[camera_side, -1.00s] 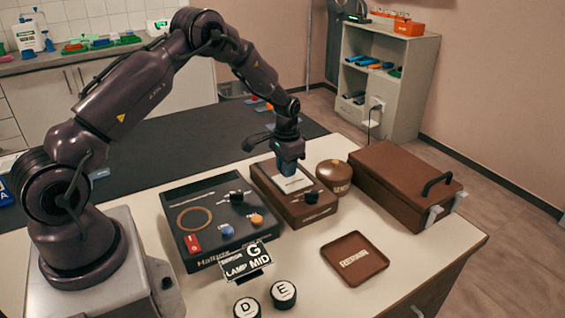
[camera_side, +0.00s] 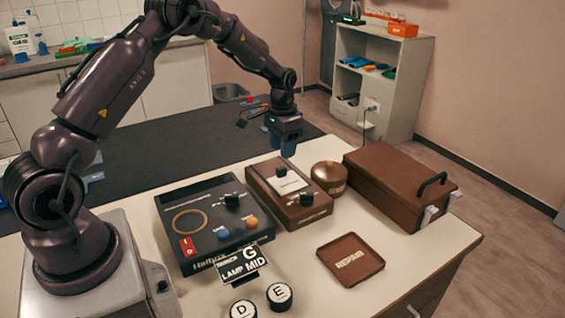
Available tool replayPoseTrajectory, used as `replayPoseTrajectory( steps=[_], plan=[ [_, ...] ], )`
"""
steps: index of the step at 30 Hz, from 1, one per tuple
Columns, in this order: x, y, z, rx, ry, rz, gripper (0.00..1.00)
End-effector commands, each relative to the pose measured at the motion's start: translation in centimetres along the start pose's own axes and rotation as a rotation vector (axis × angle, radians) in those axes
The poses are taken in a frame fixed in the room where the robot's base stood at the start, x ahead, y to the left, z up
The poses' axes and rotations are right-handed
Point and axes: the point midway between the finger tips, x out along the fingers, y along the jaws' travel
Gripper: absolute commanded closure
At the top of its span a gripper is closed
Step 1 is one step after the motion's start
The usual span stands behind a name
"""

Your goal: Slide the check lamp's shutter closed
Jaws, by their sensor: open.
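A brown box with a pale square panel (camera_side: 287,181) and a black knob (camera_side: 307,199) on its top stands in the middle of the table; it looks like the check lamp (camera_side: 300,217). I cannot tell for sure which part is the shutter or how far it is slid. My gripper (camera_side: 283,150) points down above the far side of the table, behind the brown box and apart from it. It is open, with nothing seen between its fingers.
A black control box (camera_side: 197,198) with a copper ring stands left of the lamp. A sign (camera_side: 242,262) and two round pieces marked D (camera_side: 243,310) and E (camera_side: 280,294) are in front. A round lidded pot (camera_side: 329,174), brown case (camera_side: 400,185) and repair tray (camera_side: 350,261) lie rightward.

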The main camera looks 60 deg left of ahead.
Motion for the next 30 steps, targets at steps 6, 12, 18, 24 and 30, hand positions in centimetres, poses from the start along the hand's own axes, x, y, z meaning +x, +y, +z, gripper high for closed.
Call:
replayPoseTrajectory(
  steps=[6,12,18,24,30],
  plan=[
    [-4.2,0.1,0.0,0.001,0.002,0.0,0.55],
    [-5.7,0.1,0.0,0.001,0.0,0.001,0.55],
    [-5.8,0.1,0.0,0.001,-0.001,0.002,0.55],
    [-5.8,0.1,-0.1,-0.02,0.002,0.0,0.55],
    [-5.5,1.8,3.5,-0.11,-0.051,0.016,0.55]
  ],
)
